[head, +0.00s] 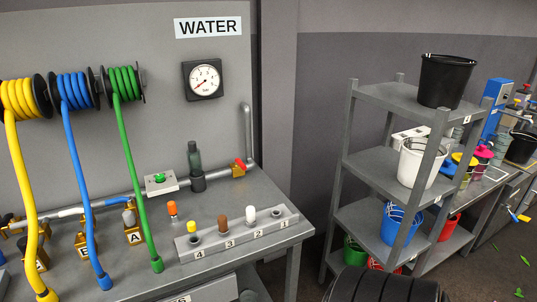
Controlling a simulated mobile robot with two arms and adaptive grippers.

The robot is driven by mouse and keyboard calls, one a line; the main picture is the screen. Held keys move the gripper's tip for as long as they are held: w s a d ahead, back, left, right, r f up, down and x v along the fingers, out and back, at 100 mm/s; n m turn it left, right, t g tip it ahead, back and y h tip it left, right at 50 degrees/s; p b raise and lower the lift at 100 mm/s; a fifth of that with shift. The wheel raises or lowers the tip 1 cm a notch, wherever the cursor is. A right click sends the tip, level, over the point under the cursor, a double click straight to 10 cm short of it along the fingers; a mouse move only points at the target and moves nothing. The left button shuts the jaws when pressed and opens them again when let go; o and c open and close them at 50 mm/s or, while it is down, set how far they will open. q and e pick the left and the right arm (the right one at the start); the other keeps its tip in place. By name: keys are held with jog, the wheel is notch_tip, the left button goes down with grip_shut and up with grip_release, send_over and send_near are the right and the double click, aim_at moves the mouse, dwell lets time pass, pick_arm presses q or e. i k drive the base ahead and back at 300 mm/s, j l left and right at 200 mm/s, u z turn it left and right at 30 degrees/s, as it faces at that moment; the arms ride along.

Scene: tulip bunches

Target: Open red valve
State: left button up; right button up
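The red valve handle (239,164) sits on a brass fitting at the back right of the grey bench. The fitting joins a grey pipe (248,130) that rises along the wall and bends over at the top. The handle appears tilted; I cannot tell from this view whether the valve is open or shut. Neither of my grippers is in view. Nothing is touching the valve.
Yellow, blue and green hoses (130,170) hang at left. A pressure gauge (203,80) is above; a grey shelf (385,172) stands right.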

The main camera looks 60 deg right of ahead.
aim_at(237, 161)
jog(key=l+z, duration=0.1)
jog(key=z, duration=0.3)
jog(key=l+z, duration=0.15)
jog(key=z, duration=0.25)
jog(key=l+z, duration=0.1)
jog(key=z, duration=0.25)
jog(key=i+z, duration=0.1)
jog(key=z, duration=0.3)
jog(key=i+l, duration=0.25)
jog(key=l, duration=0.2)
jog(key=i+l, duration=0.3)
jog(key=l, duration=0.15)
